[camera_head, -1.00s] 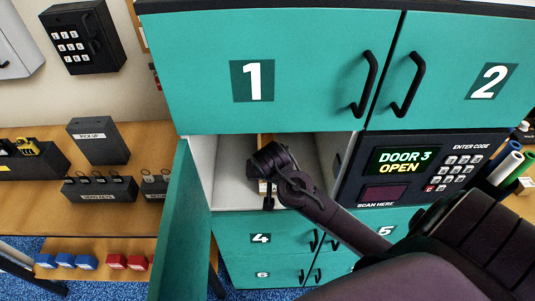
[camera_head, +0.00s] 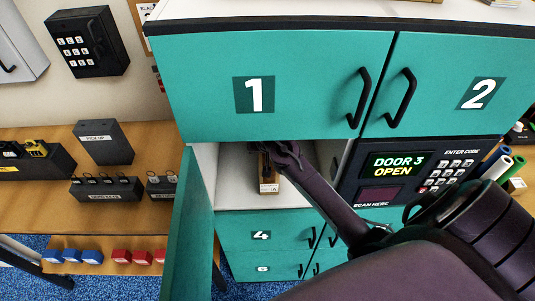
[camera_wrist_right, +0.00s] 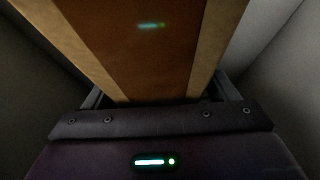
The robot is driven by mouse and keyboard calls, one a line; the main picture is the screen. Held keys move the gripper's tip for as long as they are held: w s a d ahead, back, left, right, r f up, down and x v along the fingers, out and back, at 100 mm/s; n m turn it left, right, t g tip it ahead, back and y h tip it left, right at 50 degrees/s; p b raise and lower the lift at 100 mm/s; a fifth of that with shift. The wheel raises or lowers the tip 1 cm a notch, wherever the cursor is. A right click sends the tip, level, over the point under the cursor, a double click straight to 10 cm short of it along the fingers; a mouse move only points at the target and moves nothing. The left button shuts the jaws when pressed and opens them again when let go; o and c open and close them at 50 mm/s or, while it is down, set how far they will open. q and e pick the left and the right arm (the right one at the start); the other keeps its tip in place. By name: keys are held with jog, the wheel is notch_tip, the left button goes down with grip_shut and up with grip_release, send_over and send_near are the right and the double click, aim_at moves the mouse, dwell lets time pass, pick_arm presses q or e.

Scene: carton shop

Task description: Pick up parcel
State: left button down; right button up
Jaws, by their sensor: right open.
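The parcel (camera_head: 268,186) is a brown box with a pale label on its front end, inside the open compartment under door 1. In the right wrist view the parcel (camera_wrist_right: 135,55) fills the middle, brown with lighter strips along both sides. My right gripper (camera_wrist_right: 160,92) is open, with a finger on either side of the parcel's near end. Whether the fingers touch it I cannot tell. In the head view my right arm reaches into the compartment and its gripper is mostly hidden by the upper cabinet. My left gripper is out of view.
The open teal door (camera_head: 188,235) stands out at the compartment's left. Grey compartment walls lie close on both sides. The keypad panel (camera_head: 415,170) reads "DOOR 3 OPEN" at right. Door handles (camera_head: 358,97) stick out above. A wooden shelf with key boxes (camera_head: 105,189) is at left.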

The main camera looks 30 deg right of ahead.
jog(key=shift+s, duration=0.1)
jog(key=shift+c, duration=0.3)
jog(key=c, duration=1.4)
jog(key=shift+r, duration=0.1)
jog(key=shift+c, duration=0.5)
jog(key=shift+w+d+r, duration=0.1)
jog(key=shift+w, duration=0.15)
